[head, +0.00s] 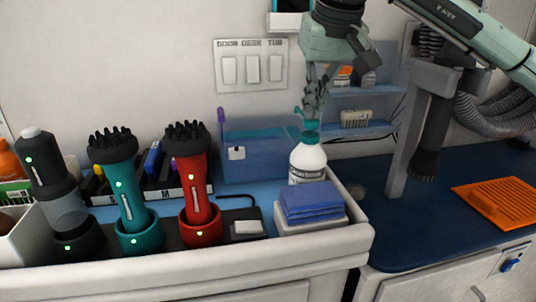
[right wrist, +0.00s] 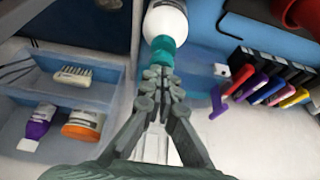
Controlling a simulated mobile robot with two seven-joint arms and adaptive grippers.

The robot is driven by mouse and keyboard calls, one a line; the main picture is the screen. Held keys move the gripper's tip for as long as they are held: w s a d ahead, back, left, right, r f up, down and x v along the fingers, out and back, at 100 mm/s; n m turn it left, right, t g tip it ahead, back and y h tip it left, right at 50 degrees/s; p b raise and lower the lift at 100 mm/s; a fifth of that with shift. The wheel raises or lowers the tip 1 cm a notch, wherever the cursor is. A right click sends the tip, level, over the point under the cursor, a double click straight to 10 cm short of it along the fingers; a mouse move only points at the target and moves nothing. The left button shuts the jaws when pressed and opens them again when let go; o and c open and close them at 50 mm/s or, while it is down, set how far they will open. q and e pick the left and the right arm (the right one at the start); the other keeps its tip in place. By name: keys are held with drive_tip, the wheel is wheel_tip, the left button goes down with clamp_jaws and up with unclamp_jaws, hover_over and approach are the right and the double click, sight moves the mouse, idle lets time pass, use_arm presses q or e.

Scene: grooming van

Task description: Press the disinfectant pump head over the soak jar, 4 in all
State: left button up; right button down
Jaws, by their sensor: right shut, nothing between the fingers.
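The disinfectant bottle (head: 308,163) is white with a teal pump head (head: 308,130) and stands upright at the right end of the counter. In the right wrist view the bottle (right wrist: 168,22) and its teal top (right wrist: 162,46) show at the top. My right gripper (head: 311,112) points down from above with its fingers closed and empty, the tips at or just above the pump head; I cannot tell if they touch. A translucent blue container (head: 262,160), perhaps the soak jar, stands left of the bottle. My left gripper is not in view.
Blue folded cloths (head: 311,200) lie in front of the bottle. A red grooming tool (head: 194,180) and a teal one (head: 130,190) stand in chargers to the left. A shelf (head: 360,126) with small items is behind right. An orange mat (head: 497,203) lies far right.

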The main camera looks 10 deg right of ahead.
drive_tip(key=shift+r+p, duration=1.35)
drive_tip(key=shift+r, duration=0.05)
drive_tip(key=shift+r, duration=0.15)
drive_tip(key=shift+r+p, duration=0.35)
drive_tip(key=shift+r, duration=0.45)
wheel_tip(320, 180, up, 4)
drive_tip(key=shift+r, duration=0.1)
